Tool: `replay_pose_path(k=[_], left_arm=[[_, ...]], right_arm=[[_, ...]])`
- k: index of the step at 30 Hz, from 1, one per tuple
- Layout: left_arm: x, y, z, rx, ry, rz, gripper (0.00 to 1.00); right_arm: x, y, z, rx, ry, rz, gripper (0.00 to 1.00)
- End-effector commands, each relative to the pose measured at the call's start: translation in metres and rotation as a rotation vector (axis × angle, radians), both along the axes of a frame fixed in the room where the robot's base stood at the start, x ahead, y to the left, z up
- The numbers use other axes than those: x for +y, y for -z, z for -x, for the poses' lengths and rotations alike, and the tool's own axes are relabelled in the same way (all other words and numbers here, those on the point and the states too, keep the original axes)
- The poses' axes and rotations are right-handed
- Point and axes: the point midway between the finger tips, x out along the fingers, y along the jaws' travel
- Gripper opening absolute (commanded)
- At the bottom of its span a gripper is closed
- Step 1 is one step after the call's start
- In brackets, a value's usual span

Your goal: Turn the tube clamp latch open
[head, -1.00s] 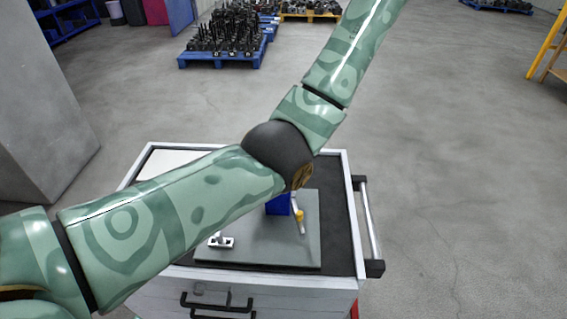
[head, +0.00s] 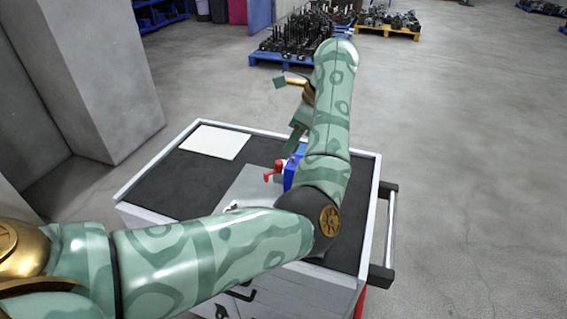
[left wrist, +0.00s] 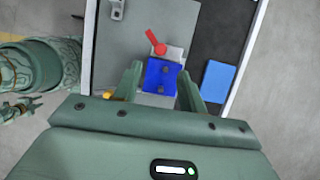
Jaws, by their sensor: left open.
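The tube clamp shows as a blue block (head: 291,170) with a red latch lever (head: 272,172) on a grey plate (head: 240,187) on the cart. In the left wrist view the red lever (left wrist: 155,42) points up and left beyond the blue block (left wrist: 163,77). My left gripper (head: 298,137) is above the block, partly hidden behind my forearm. In the left wrist view its open fingers (left wrist: 158,72) frame the blue block, empty; I cannot tell how high above it they are.
A small yellow part (left wrist: 108,96) shows left of the fingers. A metal fitting (left wrist: 117,9) sits on the plate. A blue flat item (left wrist: 218,80) lies on the dark mat, and a white sheet (head: 215,142) is at the cart's back left. The cart's handle (head: 388,230) is at right.

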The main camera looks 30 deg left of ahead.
Motion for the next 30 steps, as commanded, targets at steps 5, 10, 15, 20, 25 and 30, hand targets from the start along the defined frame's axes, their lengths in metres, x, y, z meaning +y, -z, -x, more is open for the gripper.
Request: replay_pose_path(k=[5, 10, 15, 20, 25, 30], left_arm=[[0.017, 0.044, 0.004, 0.003, -0.002, -0.003, 0.41], [0.027, 0.067, 0.006, 0.001, -0.001, -0.004, 0.41], [0.032, 0.075, 0.007, -0.001, 0.0, -0.003, 0.41], [0.032, 0.076, 0.008, -0.002, 0.0, -0.002, 0.41], [0.032, 0.076, 0.008, -0.001, 0.001, -0.002, 0.24], [0.032, 0.076, 0.008, -0.001, 0.001, -0.002, 0.0]], right_arm=[[-0.004, 0.015, 0.005, 0.012, 0.002, 0.006, 0.36], [-0.005, 0.023, 0.007, 0.018, 0.003, 0.007, 0.36], [-0.005, 0.025, 0.008, 0.02, 0.003, 0.007, 0.36], [-0.005, 0.025, 0.008, 0.02, 0.003, 0.007, 0.36], [-0.005, 0.025, 0.008, 0.02, 0.003, 0.007, 0.36], [-0.005, 0.025, 0.008, 0.02, 0.002, 0.007, 0.36]])
